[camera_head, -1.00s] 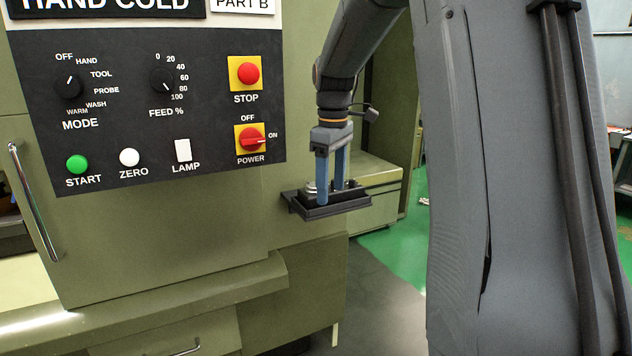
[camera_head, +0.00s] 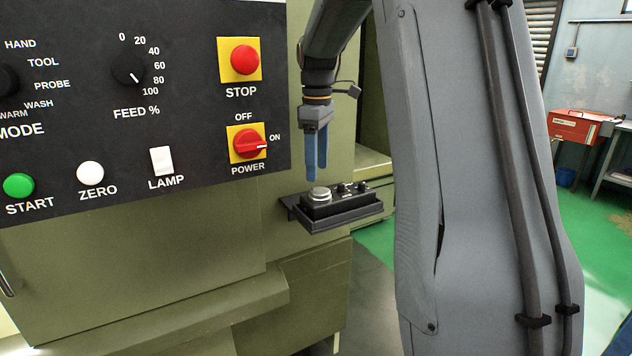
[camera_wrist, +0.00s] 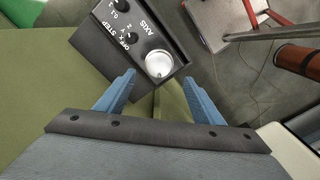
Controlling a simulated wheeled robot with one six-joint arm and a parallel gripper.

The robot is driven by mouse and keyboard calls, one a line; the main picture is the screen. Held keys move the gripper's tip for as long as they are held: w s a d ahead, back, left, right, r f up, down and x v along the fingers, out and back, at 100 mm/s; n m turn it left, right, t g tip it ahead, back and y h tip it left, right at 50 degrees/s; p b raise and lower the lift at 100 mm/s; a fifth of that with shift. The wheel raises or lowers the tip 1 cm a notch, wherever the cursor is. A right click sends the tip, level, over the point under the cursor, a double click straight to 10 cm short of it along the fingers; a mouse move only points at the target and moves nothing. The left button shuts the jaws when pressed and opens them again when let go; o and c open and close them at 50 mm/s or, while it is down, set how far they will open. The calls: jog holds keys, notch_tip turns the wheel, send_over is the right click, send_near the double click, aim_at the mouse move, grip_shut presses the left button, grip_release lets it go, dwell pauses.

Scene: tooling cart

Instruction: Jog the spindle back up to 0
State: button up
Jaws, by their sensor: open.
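A dark jog pendant (camera_head: 340,207) sits on a bracket at the machine's right side. It has a round silver handwheel (camera_head: 320,194) at its near left end and small black knobs (camera_head: 352,187) beside it. My gripper (camera_head: 316,178) has blue fingers pointing down just above the handwheel; in the head view they overlap. In the wrist view my gripper (camera_wrist: 147,88) is open and empty, with the handwheel (camera_wrist: 159,64) ahead of and between the fingertips. The pendant's AXIS and STEP labels (camera_wrist: 134,38) show there; the knob settings are too small to read. No spindle is visible.
The machine's control panel (camera_head: 190,110) is left of my gripper, with a red STOP button (camera_head: 245,59) and a red POWER switch (camera_head: 248,144) pointing to ON. Green floor lies open behind the pendant.

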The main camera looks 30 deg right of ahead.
aim_at(320, 190)
jog(key=f, duration=0.1)
jog(key=f+p, duration=0.1)
jog(key=f, duration=0.3)
jog(key=shift+s+d, duration=0.15)
jog(key=shift+d, duration=0.2)
jog(key=shift+f, duration=0.6)
jog(key=shift+p, duration=0.3)
jog(key=c, duration=1.1)
